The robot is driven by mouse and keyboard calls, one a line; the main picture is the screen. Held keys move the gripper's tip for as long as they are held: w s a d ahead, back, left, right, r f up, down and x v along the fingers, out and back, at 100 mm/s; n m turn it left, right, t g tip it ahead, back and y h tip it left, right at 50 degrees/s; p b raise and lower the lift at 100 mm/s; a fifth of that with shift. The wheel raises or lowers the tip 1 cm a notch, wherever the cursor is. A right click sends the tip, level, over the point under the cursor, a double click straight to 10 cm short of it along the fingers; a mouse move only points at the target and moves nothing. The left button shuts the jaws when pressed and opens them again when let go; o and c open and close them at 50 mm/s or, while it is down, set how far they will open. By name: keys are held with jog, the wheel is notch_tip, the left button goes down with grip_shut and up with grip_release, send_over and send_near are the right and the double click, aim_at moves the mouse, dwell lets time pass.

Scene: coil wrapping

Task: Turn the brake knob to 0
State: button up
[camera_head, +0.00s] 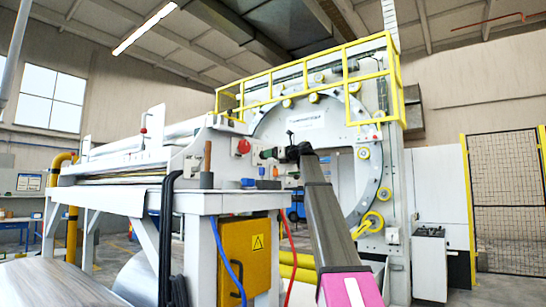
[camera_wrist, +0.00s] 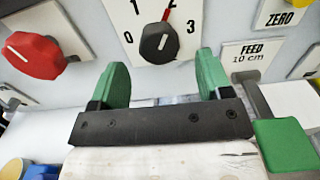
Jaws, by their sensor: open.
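In the wrist view a black knob (camera_wrist: 159,43) sits on a white dial plate (camera_wrist: 188,12) marked 0, 1, 2 and 3. Its white line tilts up and to the right, roughly toward the 2. No brake label is visible. My gripper (camera_wrist: 163,62) has its green fingers wide apart, one on each side below the knob, with nothing between them. In the head view my gripper (camera_head: 266,153) is at the machine's front panel, and the black knob cannot be made out there.
A red knob (camera_wrist: 33,55) is left of the dial. FEED 10 cm (camera_wrist: 250,52) and ZERO (camera_wrist: 281,18) labels are at the right, with a green block (camera_wrist: 285,145) below. In the head view a yellow box (camera_head: 245,255) hangs under the table.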

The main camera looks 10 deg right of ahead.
grip_shut()
grip_release()
jog(key=shift+a, duration=0.1)
jog(key=v, duration=1.6)
